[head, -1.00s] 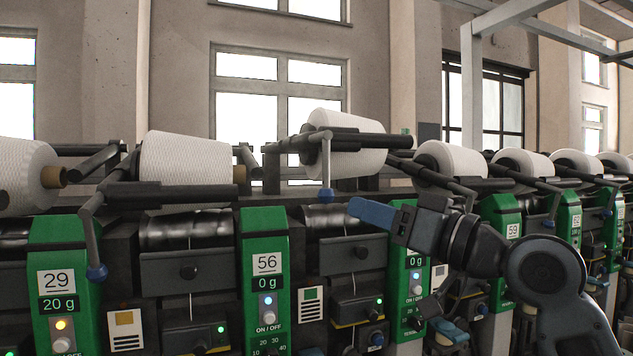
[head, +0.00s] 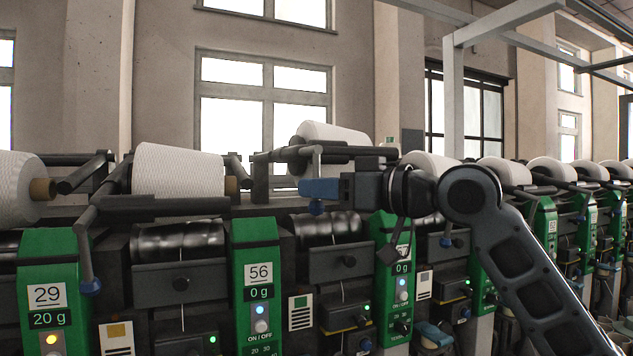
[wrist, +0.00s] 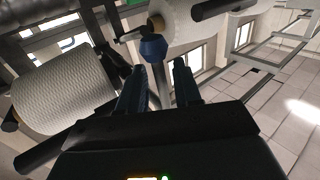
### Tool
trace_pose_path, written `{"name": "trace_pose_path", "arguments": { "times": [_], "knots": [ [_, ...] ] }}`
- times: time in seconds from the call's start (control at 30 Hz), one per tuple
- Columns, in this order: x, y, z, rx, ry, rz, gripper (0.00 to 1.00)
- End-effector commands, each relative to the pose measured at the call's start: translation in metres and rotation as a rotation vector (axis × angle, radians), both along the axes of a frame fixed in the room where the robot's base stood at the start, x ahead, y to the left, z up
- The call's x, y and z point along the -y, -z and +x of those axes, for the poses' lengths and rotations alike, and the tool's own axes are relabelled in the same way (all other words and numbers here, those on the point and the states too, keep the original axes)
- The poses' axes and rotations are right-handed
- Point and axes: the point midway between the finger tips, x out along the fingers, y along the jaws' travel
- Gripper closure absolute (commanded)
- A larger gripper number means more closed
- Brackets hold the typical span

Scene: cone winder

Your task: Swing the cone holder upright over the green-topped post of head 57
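The cone holder is a dark arm (head: 330,151) carrying a white yarn cone (head: 333,132) right of the panel marked 56. Its grey handle hangs down to a blue ball knob (head: 316,208). The green housing (head: 378,228) right of this holder reads 0 g; its number is mostly hidden behind my arm, so I cannot confirm 57. My gripper (head: 306,189) has its blue fingers at the knob in the head view. In the wrist view the fingers of my gripper (wrist: 157,78) are apart, with the blue knob (wrist: 153,47) just beyond the tips, not clasped.
More heads with cones (head: 504,171) run off to the right. Open space lies above the row, before the wall and windows.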

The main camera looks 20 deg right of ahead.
Motion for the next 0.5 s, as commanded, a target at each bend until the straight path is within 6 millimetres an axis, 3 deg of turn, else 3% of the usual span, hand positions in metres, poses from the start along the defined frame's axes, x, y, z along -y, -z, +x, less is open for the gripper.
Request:
{"name": "trace_pose_path", "arguments": {
  "times": [0.4,0.5],
  "knots": [
    [-0.0065,0.0003,0.0099,0.001,0.001,0.000,0.67],
    [-0.0066,0.0003,0.0098,0.001,0.001,0.001,0.74]
  ]
}}
